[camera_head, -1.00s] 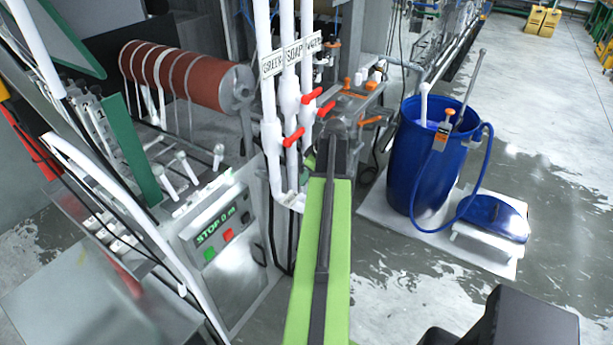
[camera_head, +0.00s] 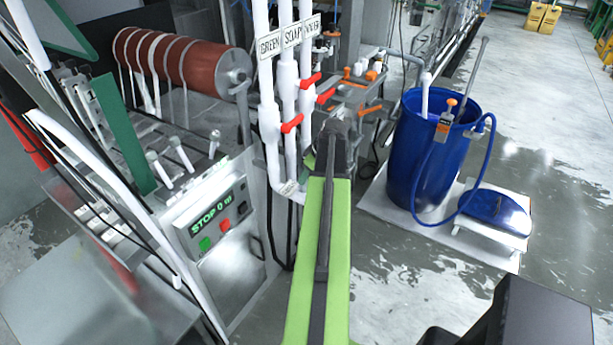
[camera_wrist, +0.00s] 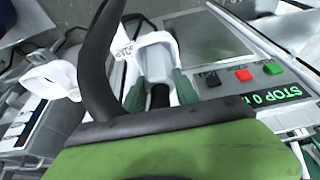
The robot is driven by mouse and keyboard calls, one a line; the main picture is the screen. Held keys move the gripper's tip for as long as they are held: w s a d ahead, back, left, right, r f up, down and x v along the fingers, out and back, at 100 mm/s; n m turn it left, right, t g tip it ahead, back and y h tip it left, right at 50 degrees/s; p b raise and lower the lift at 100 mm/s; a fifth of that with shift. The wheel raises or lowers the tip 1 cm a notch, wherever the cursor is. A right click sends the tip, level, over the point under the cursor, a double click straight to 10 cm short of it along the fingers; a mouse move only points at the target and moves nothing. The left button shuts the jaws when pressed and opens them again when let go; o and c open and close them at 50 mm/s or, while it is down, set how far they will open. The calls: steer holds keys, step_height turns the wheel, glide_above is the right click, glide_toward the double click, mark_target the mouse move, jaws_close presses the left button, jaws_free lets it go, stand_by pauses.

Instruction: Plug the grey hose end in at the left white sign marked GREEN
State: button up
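The white sign marked GREEN (camera_head: 269,45) is the left one of three signs on white vertical pipes (camera_head: 267,115) in the head view. The SOAP sign (camera_head: 292,34) is beside it. My gripper (camera_wrist: 160,92) is at the end of my light green arm, low beside the pipes; the arm hides most of it in the head view. In the wrist view its dark green fingers stand either side of a light grey hose end (camera_wrist: 158,66) with a black part below, and appear closed on it. A white curved part surrounds its far end; contact is unclear.
A control panel (camera_head: 216,217) reading STOP 0 m stands left of the pipes. Red valve handles (camera_head: 292,123) stick out from the pipes. A blue barrel (camera_head: 430,155) and a blue-topped scale (camera_head: 492,208) stand right. Wet floor in front is open.

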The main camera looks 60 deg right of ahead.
steer(key=o, duration=0.5)
steer(key=p+v, duration=1.6)
steer(key=v, duration=0.1)
steer(key=shift+s+r, duration=0.1)
steer(key=shift+r, duration=0.1)
